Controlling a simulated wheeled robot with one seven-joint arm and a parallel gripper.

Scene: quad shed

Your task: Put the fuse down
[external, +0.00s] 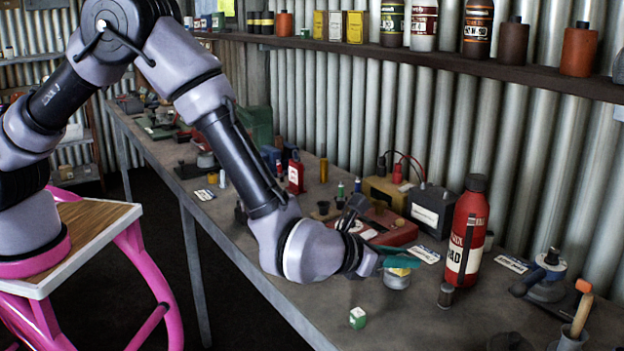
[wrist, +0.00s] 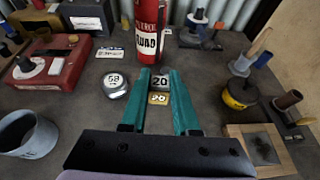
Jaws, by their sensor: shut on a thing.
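In the wrist view, my gripper (wrist: 159,72) has two teal fingers, shut on a small fuse (wrist: 159,98) between them. The fuse shows a yellow face marked "20"; a grey-white face, also marked "20", shows just beyond it. In the external view, my gripper (external: 395,260) is low over the workbench, with a bit of yellow (external: 401,271), likely the fuse, at the fingers above a round grey tin (external: 397,281). I cannot tell whether the fuse touches anything beneath it.
A red bottle (external: 467,235) stands on the bench (external: 420,325) beyond my gripper; it also shows in the wrist view (wrist: 148,30). A red case (wrist: 52,70) is at left, a yellow-black pot (wrist: 240,94) at right. A green-white cube (external: 357,318) lies near the front edge.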

